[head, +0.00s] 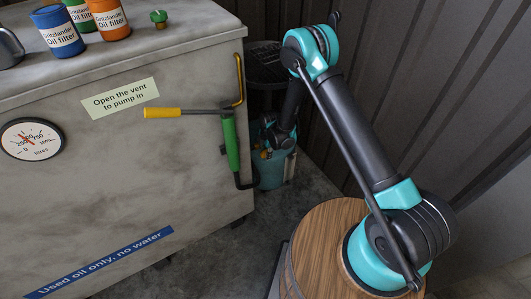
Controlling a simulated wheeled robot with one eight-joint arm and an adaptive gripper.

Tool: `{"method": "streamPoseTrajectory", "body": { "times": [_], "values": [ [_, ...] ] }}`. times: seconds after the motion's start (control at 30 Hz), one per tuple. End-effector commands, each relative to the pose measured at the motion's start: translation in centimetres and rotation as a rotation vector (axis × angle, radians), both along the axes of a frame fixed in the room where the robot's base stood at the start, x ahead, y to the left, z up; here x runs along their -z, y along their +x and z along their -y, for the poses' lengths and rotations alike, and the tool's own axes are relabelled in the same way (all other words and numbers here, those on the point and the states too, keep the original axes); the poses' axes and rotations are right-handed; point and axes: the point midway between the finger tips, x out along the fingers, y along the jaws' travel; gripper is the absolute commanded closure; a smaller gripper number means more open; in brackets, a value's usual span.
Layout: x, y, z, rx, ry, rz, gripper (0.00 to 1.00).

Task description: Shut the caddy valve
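The caddy stands in the gap between the grey tank and the wall. It has a black round pan (264,60) on top and a blue body (271,177) below. A small yellow part, perhaps the valve (264,153), shows near the top of the blue body; its position is too small to read. My arm reaches over from the right and bends down in front of the caddy. My gripper (268,143) is at the caddy's upper body, close to the yellow part. Its fingers are small and partly hidden, so I cannot tell open from shut or whether they touch anything.
The grey tank (110,180) fills the left, with a pump with green body (231,143) and yellow handle (163,113) on its side. Oil filter cans (60,32) stand on top. A wooden barrel (318,232) is at front right. Corrugated wall stands behind; some floor is clear.

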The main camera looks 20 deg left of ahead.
Motion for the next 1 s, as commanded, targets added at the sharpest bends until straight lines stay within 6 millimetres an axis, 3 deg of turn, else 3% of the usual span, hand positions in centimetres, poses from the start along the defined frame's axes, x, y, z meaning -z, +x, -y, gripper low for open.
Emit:
{"method": "streamPoseTrajectory", "body": {
  "times": [0.23, 0.57, 1.0],
  "values": [
    [0.06, 0.0, 0.0, 0.0, 0.0, 0.0, 0.62],
    [0.05, 0.01, -0.01, 0.0, 0.0, 0.0, 1.0],
    [0.07, 0.2, 0.19, 0.003, 0.038, -0.045, 1.0]
  ]
}}
